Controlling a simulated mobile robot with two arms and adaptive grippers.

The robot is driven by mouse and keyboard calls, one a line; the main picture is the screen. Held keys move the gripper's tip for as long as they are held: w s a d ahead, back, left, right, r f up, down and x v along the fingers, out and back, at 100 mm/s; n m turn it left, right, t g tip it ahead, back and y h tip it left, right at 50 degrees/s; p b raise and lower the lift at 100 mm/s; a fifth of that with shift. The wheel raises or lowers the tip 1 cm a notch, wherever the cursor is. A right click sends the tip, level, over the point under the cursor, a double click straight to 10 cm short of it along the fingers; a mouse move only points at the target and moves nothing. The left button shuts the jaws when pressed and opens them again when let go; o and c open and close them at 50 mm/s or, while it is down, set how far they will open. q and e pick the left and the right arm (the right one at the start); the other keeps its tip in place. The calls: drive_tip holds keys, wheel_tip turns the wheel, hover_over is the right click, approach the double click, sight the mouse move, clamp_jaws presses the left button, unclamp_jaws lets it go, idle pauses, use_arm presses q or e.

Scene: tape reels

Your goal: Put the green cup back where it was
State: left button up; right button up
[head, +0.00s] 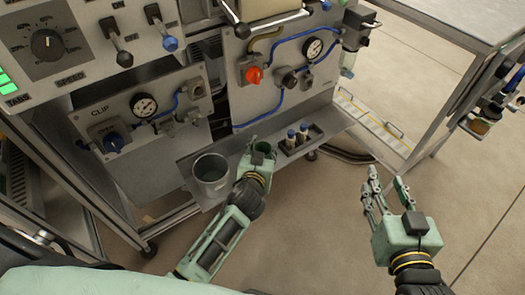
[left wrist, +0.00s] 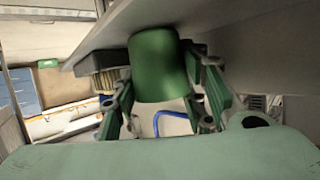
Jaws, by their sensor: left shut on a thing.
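The green cup (left wrist: 158,65) sits between the fingers of my left gripper (left wrist: 162,100) in the left wrist view, which looks upside down. The gripper is shut on it. The cup is close to the metal shelf (left wrist: 225,22); I cannot tell whether it touches. In the head view my left gripper (head: 261,152) is at the shelf's front edge and mostly hides the cup, between a grey metal cup and a small black rack. My right gripper (head: 388,186) is open and empty over the floor, at the right.
The grey metal cup (head: 211,172) stands on the shelf, left of my left gripper. The black rack (head: 301,141) with small bottles is to its right. The machine panel (head: 290,75) with gauges, knobs and blue tubing rises behind. The shelf's right end (head: 335,119) is clear.

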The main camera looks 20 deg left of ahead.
use_arm(q)
drive_tip(key=shift+f, duration=0.1)
use_arm(e)
drive_tip(key=shift+r, duration=0.25)
use_arm(q)
drive_tip(key=o, duration=1.3)
drive_tip(key=shift+c, duration=0.2)
use_arm(e)
drive_tip(key=shift+w+a+r, duration=0.1)
drive_tip(key=shift+r, duration=0.1)
use_arm(q)
drive_tip(key=p+v, duration=0.1)
drive_tip(key=v, duration=0.4)
drive_tip(key=shift+w, duration=0.1)
drive_tip(key=a+p+v, duration=0.1)
drive_tip(key=v, duration=0.6)
drive_tip(key=shift+d+p, duration=0.35)
drive_tip(key=shift+d, duration=0.15)
use_arm(e)
drive_tip(key=s+d+f+g+h, duration=0.2)
drive_tip(key=s+f+g, duration=0.5)
drive_tip(key=f, duration=0.4)
drive_tip(key=shift+s+d+f, duration=0.15)
drive_tip(key=shift+s+d, duration=0.65)
drive_tip(key=shift+d, duration=0.1)
